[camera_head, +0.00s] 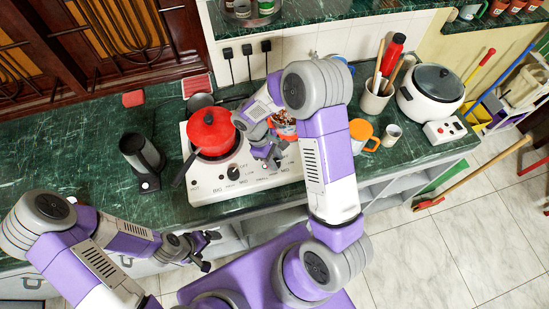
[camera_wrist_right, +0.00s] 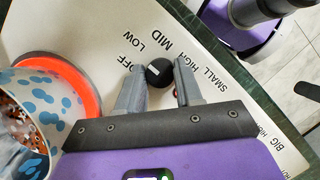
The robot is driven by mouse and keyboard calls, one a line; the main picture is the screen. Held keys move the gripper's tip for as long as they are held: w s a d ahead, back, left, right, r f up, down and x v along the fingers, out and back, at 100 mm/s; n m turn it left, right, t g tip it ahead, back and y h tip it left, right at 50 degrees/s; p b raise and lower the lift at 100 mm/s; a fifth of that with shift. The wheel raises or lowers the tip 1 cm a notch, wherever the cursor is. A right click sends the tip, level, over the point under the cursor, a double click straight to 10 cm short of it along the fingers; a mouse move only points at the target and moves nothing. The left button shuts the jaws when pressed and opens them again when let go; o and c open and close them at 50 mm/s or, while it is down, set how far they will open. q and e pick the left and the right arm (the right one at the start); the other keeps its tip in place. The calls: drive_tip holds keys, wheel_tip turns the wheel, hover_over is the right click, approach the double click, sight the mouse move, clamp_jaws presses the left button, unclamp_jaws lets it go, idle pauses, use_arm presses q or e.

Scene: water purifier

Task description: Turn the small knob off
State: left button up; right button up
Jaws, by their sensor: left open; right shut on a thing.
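The white stove (camera_head: 225,188) stands on the green counter with printed knob labels. The small black knob (camera_wrist_right: 160,72) shows in the right wrist view beside the words OFF, LOW, MID and HIGH. It has a short white mark. My right gripper (camera_wrist_right: 159,67) is shut on the small knob, one finger on each side. In the head view my right gripper (camera_head: 268,158) reaches down over the stove's front right and hides most of that knob. The big black knob (camera_head: 233,173) is further left. My left gripper (camera_head: 210,250) is open and empty in front of the counter.
A red pot (camera_head: 211,132) sits on the left burner. A dark kettle-like item (camera_head: 143,160) is left of the stove; an orange mug (camera_head: 362,135) is right.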

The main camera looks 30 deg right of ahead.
drive_tip(key=n+t, duration=0.1)
drive_tip(key=n, duration=0.2)
drive_tip(key=shift+a+n+h+b, duration=0.1)
drive_tip(key=shift+n+h+b, duration=0.2)
drive_tip(key=shift+n+h, duration=0.1)
drive_tip(key=shift+s+n+t+h+b, duration=0.15)
drive_tip(key=shift+n+t+b, duration=0.15)
drive_tip(key=shift+n, duration=0.65)
drive_tip(key=shift+n+t+h+b, duration=0.15)
drive_tip(key=shift+n+t, duration=0.25)
drive_tip(key=shift+n, duration=0.55)
drive_tip(key=o, duration=1)
drive_tip(key=p+v, duration=0.1)
drive_tip(key=v, duration=0.6)
drive_tip(key=shift+a+r, duration=0.2)
drive_tip(key=shift+r, duration=0.1)
